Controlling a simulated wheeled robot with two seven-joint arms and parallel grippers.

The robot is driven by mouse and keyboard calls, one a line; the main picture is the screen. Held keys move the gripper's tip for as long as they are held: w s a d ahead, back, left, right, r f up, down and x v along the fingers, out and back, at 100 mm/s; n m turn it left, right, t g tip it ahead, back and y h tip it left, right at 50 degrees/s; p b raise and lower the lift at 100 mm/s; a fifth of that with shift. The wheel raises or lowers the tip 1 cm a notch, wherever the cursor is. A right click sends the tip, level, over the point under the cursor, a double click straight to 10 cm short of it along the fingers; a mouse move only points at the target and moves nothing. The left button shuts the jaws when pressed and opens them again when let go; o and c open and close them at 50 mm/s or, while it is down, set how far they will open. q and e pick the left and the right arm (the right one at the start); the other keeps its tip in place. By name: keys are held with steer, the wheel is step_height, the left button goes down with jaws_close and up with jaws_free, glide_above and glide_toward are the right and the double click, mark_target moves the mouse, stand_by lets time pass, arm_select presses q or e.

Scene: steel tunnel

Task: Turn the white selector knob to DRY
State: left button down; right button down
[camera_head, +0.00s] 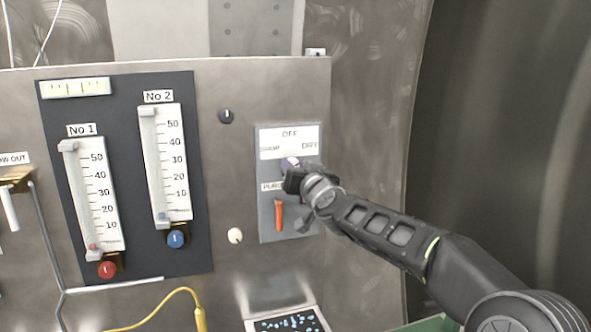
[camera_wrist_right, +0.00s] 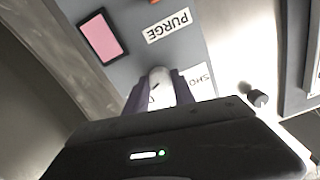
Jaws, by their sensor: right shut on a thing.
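The white selector knob (camera_head: 291,163) is on the grey switch plate (camera_head: 265,222), below a white label (camera_head: 289,141) with OFF at the top and DRY at its right. My right gripper (camera_head: 296,178) reaches in from the right and covers much of the knob. In the right wrist view the knob (camera_wrist_right: 160,84) sits between the two fingers of my right gripper (camera_wrist_right: 163,92), which is shut on it. A short dark mark shows on the knob, but I cannot tell which word it points to. My left gripper is not in view.
An orange lever (camera_head: 278,214) hangs just below the knob, by the PURGE label (camera_wrist_right: 168,26). A black knob (camera_head: 226,116) and a cream knob (camera_head: 235,235) are to the left. Two gauges (camera_head: 93,200) (camera_head: 166,165) stand further left. A pink rectangle (camera_wrist_right: 101,38) is on the plate.

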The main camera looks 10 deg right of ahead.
steer(key=m+b, duration=0.2)
steer(key=m, duration=0.8)
stand_by(0.4)
steer(key=c, duration=1.1)
jaws_free()
steer(key=shift+o, duration=0.2)
steer(key=shift+s, duration=0.15)
